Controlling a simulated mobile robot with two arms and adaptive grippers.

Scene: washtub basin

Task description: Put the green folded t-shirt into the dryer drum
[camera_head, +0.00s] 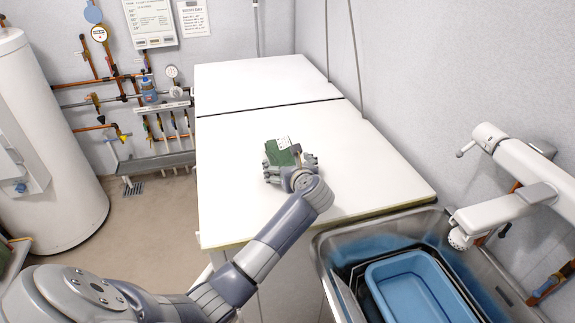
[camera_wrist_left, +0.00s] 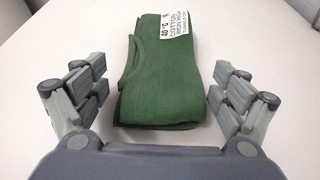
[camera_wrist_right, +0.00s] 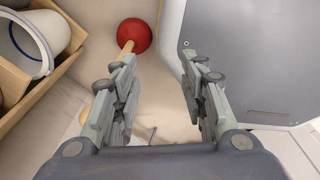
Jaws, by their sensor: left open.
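The green folded t-shirt (camera_head: 278,153) lies on the white worktop, partly hidden by my left gripper (camera_head: 291,166) in the head view. In the left wrist view the t-shirt (camera_wrist_left: 165,82) carries a white care label at its top. It lies between the open fingers of the left gripper (camera_wrist_left: 162,98), with gaps on both sides, so they do not grip it. My right gripper (camera_wrist_right: 160,90) is out of the head view. In its wrist view its fingers are apart with nothing held between them. No dryer drum can be made out.
The white worktop (camera_head: 245,195) is otherwise clear. A sink (camera_head: 335,262) with a blue basin (camera_head: 385,268) stands at right, below a white tap (camera_head: 515,185). The right wrist view shows a red plunger (camera_wrist_right: 135,34), a white bucket (camera_wrist_right: 28,45) and a wooden crate (camera_wrist_right: 68,62).

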